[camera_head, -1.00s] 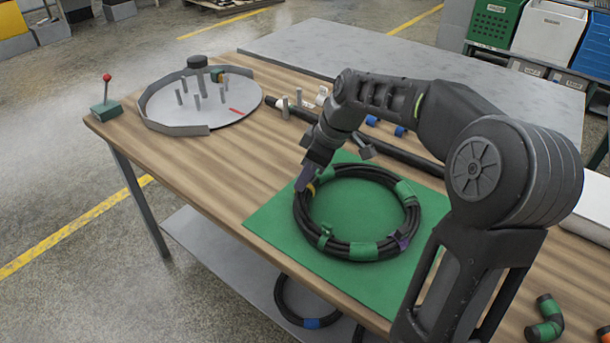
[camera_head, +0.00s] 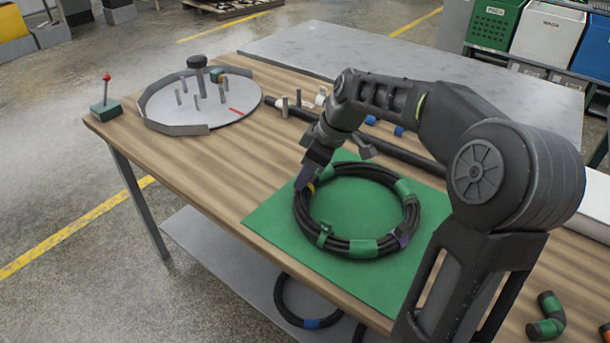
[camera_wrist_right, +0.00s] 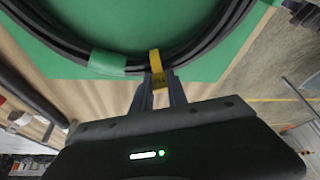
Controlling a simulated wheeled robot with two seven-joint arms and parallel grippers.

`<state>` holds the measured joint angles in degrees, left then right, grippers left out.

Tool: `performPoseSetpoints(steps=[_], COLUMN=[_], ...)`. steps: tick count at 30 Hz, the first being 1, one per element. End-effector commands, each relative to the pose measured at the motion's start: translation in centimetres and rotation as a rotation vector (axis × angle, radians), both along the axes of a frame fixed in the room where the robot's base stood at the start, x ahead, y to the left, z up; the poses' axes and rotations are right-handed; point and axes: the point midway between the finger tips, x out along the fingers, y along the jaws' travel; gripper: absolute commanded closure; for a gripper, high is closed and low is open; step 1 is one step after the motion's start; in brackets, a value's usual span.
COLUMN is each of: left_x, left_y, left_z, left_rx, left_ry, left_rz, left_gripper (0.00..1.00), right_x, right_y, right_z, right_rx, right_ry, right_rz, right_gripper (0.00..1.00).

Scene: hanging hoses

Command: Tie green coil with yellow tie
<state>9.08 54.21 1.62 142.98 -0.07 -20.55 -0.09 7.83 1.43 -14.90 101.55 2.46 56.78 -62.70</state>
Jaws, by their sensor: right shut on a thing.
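The green coil (camera_head: 364,248) is a black hose loop with green bands. It lies flat on a green mat (camera_head: 362,205) on the workbench. My right gripper (camera_head: 305,182) is at the coil's left side. In the right wrist view, my right gripper (camera_wrist_right: 158,84) is shut on the yellow tie (camera_wrist_right: 156,64), which lies across the hose strands. Whether the tie passes fully around under the strands is hidden. My left gripper is not in view.
A round plate (camera_head: 215,108) with pegs and a grey rim stands at the bench's far left, near a red-knobbed lever (camera_head: 106,90). A dark bar (camera_head: 400,154) lies behind the mat. Another hose coil (camera_head: 310,323) is below the bench. Bare wood lies left of the mat.

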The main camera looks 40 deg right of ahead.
Motion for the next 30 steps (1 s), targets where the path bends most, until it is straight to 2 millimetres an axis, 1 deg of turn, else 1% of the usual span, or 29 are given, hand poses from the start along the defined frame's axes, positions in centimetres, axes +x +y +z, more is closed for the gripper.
performPoseSetpoints(steps=[1,12,27,28,30], left_x=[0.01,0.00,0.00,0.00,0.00], left_y=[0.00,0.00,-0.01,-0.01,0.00], left_z=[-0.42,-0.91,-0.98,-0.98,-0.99], left_rx=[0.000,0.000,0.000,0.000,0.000], left_ry=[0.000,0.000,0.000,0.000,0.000], left_rz=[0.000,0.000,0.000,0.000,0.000], left_gripper=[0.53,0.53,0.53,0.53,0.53], right_x=[-0.63,-0.69,-0.70,-0.70,-0.71], right_y=[0.10,-0.12,-0.19,-0.19,-0.19], right_z=[-1.82,-2.45,-2.53,-2.54,-2.54], right_rx=[0.003,0.002,0.001,0.001,0.001], right_ry=[0.034,0.035,0.035,0.035,0.035], right_rz=[0.001,-0.003,-0.004,-0.004,-0.004], right_gripper=[1.00,1.00,1.00,0.80,0.75])
